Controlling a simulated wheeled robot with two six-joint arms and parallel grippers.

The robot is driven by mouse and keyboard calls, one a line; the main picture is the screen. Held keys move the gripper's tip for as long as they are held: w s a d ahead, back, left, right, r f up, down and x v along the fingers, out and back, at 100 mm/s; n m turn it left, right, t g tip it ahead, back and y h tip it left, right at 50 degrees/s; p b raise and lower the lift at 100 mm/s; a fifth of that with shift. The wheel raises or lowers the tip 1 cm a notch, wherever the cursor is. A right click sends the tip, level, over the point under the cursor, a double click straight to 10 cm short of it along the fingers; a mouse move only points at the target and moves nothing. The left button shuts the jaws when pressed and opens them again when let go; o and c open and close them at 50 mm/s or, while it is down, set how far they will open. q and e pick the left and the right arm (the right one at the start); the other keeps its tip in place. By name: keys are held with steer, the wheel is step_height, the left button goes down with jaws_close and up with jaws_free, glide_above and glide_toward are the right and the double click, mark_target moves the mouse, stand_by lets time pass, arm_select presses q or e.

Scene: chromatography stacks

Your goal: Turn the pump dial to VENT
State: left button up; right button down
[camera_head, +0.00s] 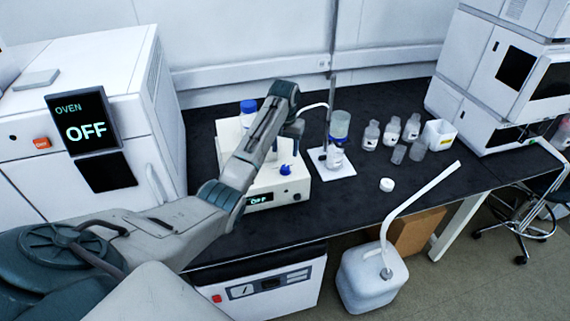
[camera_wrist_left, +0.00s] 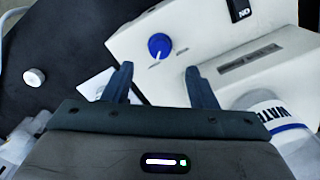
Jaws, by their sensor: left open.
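The pump (camera_head: 292,188) is a white box on the black bench, with a small display reading OFF on its front. Its blue dial (camera_head: 286,170) shows below my left gripper (camera_head: 293,130) in the head view. In the left wrist view the blue dial (camera_wrist_left: 159,46) lies just beyond the fingertips of my left gripper (camera_wrist_left: 160,70), roughly in line with the gap. Small marks beside the dial are too small to read. My right gripper is not in view.
A blue-capped bottle (camera_head: 248,113) stands behind the pump; a bottle lettered WATER (camera_wrist_left: 272,108) shows beside the gripper. Several clear bottles (camera_head: 391,130) and a white cap (camera_head: 387,184) are further right. The oven (camera_head: 150,90) stands left.

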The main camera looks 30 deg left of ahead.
mark_target(285, 167)
arm_select(q)
step_height(285, 167, down, 8)
steer(key=shift+f+p, duration=0.1)
steer(key=shift+p, duration=0.85)
steer(key=c, duration=1)
